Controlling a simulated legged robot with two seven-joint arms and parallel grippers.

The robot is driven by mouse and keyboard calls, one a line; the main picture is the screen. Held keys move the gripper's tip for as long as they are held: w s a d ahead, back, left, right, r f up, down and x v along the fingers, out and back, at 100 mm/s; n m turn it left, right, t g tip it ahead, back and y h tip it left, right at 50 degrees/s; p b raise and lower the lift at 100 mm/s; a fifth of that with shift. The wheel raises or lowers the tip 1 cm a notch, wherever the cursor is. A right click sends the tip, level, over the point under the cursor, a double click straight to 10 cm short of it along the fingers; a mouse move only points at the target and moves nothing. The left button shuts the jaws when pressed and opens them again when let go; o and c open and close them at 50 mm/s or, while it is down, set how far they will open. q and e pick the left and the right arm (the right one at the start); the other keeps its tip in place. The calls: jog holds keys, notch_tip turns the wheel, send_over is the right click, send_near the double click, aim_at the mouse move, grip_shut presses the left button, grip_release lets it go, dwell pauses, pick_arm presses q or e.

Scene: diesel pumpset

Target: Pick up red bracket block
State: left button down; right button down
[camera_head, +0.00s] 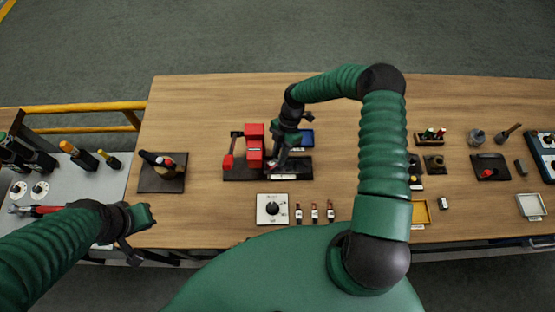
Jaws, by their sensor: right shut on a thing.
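The red bracket block (254,145) is on a dark base plate (237,175) left of the middle of the wooden table. It is an upright red block with a small pale label. My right gripper (273,164) reaches down from the right and is shut at the block's right side. The fingertips are small and dark, and the exact contact is partly hidden by the gripper. My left gripper (140,238) is over the table's front left edge, away from the block. Its finger gap is not clear.
A smaller red part (228,162) sits left of the block. A white dial box (272,209) and several small bottles (315,213) are in front. A dark tray (148,184) holds items at the left.

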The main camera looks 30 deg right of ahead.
jog(key=shift+d, duration=0.15)
jog(key=shift+w+d+r+b, duration=0.1)
jog(key=shift+r+b, duration=0.3)
jog(key=shift+r, duration=0.15)
jog(key=shift+s+r+b, duration=0.25)
jog(key=shift+r+b, duration=0.35)
jog(key=shift+r, duration=0.55)
jog(key=s+a+b, duration=0.1)
jog(key=s+a, duration=0.1)
jog(key=s, duration=0.2)
jog(key=s+a+r+b, duration=0.1)
jog(key=s, duration=0.4)
jog(key=s+a, duration=0.2)
jog(key=s, duration=0.2)
jog(key=shift+s+a+r+b, duration=0.25)
jog(key=shift+s+a+b, duration=0.05)
jog(key=shift+s+b, duration=0.1)
jog(key=shift+s+a, duration=0.25)
jog(key=shift+s, duration=0.2)
